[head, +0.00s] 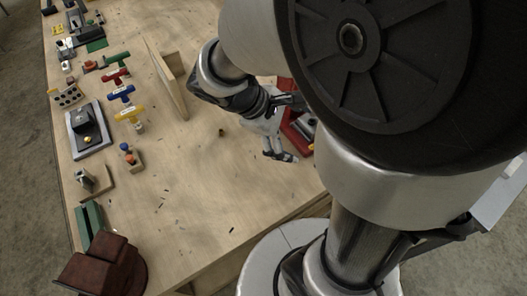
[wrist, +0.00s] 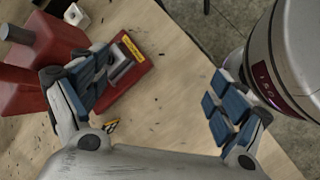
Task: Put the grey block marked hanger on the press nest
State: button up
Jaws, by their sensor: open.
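My gripper (head: 279,152) is open and empty. In the wrist view its two blue-padded fingers stand wide apart, with bare wood below the gap (wrist: 156,88). The red press (wrist: 45,45) is at the left of the wrist view, partly behind the left finger. Its red base plate carries a grey, square-edged piece (wrist: 121,66) beside a yellow label; I cannot tell whether this is only the nest or a block lying in it. In the head view the red press (head: 294,122) is mostly hidden behind my arm. No mark reading hanger is legible.
A pale block with a dark hole (wrist: 77,14) stands beyond the press. Coloured T-handled tools (head: 121,93), a grey plate with a dark fixture (head: 76,141) and a dark red vise (head: 103,266) line the left side. The bench middle is mostly clear.

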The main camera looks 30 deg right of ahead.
jog(key=s+a+r+m+t+y, duration=0.6)
jog(key=s+a+r+m+y, duration=0.1)
jog(key=a, duration=0.4)
jog(key=shift+s+a+r, duration=0.25)
jog(key=shift+a+r, duration=0.1)
jog(key=shift+r, duration=0.1)
jog(key=shift+f+b, duration=0.35)
